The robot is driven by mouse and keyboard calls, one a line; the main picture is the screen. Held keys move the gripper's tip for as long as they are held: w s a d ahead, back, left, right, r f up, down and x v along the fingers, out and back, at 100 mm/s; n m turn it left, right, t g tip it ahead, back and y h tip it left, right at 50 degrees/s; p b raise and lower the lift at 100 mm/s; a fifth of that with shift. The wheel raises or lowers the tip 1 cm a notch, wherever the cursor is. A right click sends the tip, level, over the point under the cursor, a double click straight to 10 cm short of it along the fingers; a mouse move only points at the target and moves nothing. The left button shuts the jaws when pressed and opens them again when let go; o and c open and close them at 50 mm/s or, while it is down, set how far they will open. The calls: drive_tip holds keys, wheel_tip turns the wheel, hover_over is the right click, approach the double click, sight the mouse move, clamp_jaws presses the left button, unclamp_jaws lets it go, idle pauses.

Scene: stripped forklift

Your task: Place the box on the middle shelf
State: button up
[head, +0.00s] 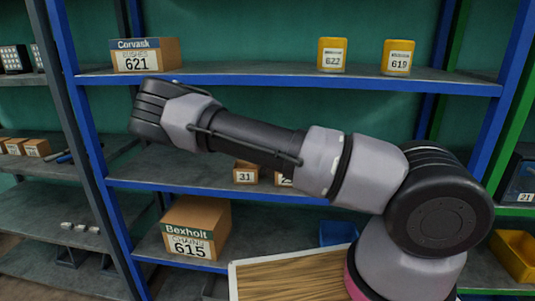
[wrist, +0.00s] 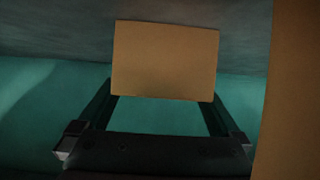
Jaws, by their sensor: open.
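In the wrist view my gripper (wrist: 161,98) is open, with one dark finger on each side. A plain brown cardboard box (wrist: 166,60) shows at the ends of the fingers; I cannot tell whether they touch it. No label shows on its visible face, so I cannot tell which box it is. In the head view my arm crosses the shelving, and the gripper cannot be made out. The middle shelf (head: 150,172) holds a small box marked 31 (head: 245,173) and another small box (head: 283,180), both partly hidden by my arm.
A box marked 621 (head: 146,56) and two yellow containers (head: 332,55) (head: 398,57) stand on the upper shelf. A large box marked 615 (head: 196,228) and a blue bin (head: 338,232) are lower down. Another brown surface (wrist: 296,90) fills the wrist view's right edge. The middle shelf's left part is bare.

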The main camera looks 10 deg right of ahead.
drive_tip(key=v, duration=1)
drive_tip(key=shift+s+r, duration=0.15)
drive_tip(key=shift+s, duration=0.2)
drive_tip(key=shift+a, duration=0.1)
